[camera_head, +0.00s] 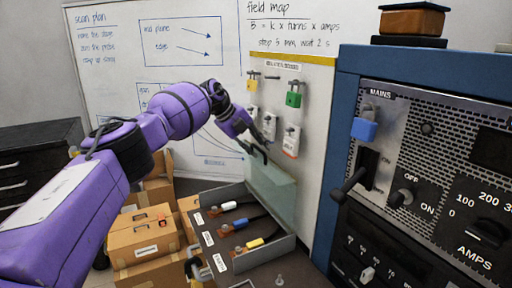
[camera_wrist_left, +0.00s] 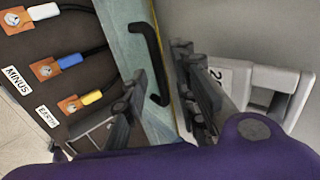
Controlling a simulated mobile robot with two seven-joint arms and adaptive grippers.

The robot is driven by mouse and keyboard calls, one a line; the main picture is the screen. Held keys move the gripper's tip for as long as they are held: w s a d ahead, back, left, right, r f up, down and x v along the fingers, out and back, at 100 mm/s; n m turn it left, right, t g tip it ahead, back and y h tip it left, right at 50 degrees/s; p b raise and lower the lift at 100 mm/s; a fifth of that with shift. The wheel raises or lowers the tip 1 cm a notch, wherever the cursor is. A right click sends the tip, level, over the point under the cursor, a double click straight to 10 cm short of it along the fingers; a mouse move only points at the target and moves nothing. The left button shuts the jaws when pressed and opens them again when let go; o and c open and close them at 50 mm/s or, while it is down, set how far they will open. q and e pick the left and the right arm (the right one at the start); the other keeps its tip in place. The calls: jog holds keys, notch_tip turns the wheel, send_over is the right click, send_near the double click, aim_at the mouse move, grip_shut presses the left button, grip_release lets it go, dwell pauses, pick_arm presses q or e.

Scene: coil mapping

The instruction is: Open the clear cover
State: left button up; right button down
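The clear cover (camera_head: 272,188) is a pale green see-through panel standing roughly upright along the right side of the grey terminal box (camera_head: 285,243). The box is open at the top. The cover also shows edge-on in the left wrist view (camera_wrist_left: 136,42), with its black bar handle (camera_wrist_left: 151,62). My left gripper (camera_head: 254,148) is at the cover's top, by the handle. In the left wrist view its fingers (camera_wrist_left: 162,105) are apart, with the lower handle in the gap between them. I cannot tell whether they touch it. My right gripper is not in view.
Terminals with white, blue and yellow plugs (camera_head: 240,223) sit in the box. Padlocks and tags (camera_head: 293,95) hang on the board behind my gripper. The blue-framed mains cabinet (camera_head: 343,130) stands at right. Cardboard boxes (camera_head: 145,236) stand left of the terminal box.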

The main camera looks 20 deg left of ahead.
pick_arm(q)
jog(key=v, duration=1.2)
jog(key=shift+f, duration=0.1)
